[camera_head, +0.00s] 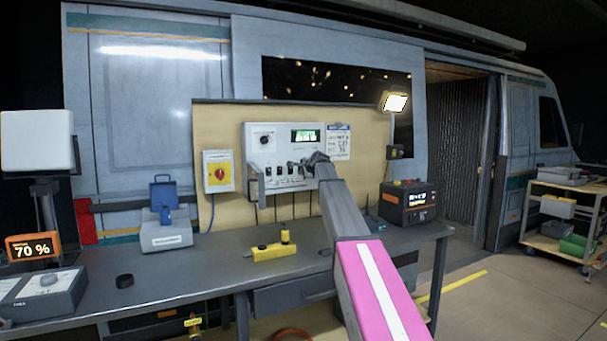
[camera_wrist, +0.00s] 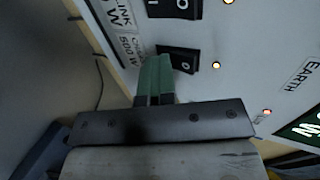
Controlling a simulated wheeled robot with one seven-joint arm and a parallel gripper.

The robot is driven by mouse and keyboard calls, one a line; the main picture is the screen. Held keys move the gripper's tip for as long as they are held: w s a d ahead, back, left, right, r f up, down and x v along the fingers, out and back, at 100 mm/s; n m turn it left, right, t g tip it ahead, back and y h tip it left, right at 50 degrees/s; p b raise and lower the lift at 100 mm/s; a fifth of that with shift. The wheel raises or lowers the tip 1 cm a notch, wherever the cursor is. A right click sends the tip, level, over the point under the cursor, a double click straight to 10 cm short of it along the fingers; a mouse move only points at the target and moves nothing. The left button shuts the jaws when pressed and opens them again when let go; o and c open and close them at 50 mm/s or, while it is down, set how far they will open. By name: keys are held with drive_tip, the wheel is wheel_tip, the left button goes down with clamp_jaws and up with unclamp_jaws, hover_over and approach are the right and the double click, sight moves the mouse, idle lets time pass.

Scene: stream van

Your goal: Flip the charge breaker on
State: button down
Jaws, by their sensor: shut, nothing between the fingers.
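A white power panel (camera_head: 256,158) with a row of black rocker switches hangs on the wooden board at the back of the bench. My gripper (camera_head: 316,160) is at the panel's lower right and hides part of the switch row. In the wrist view, my gripper's green fingertips (camera_wrist: 157,62) are shut together and empty. They are right at the edge of a black rocker switch (camera_wrist: 180,60). The label beside it is partly hidden and shows "500 W". Whether the fingertips touch the rocker, I cannot tell. A small light (camera_wrist: 216,65) glows beside this switch.
Another rocker (camera_wrist: 175,8) is close by, under the "LINK" label. A yellow tool (camera_head: 272,252), a blue-handled device (camera_head: 166,235) and a black power unit (camera_head: 408,203) stand on the grey bench (camera_head: 215,262).

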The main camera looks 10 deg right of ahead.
drive_tip(key=shift+w+r, duration=0.1)
drive_tip(key=shift+r, duration=0.75)
drive_tip(key=f+v, duration=0.1)
drive_tip(key=v, duration=1.3)
drive_tip(key=shift+s, duration=0.25)
drive_tip(key=shift+f, duration=0.15)
drive_tip(key=shift+s+d+f, duration=0.1)
drive_tip(key=shift+f, duration=0.15)
drive_tip(key=shift+s+f, duration=0.1)
drive_tip(key=shift+f, duration=0.4)
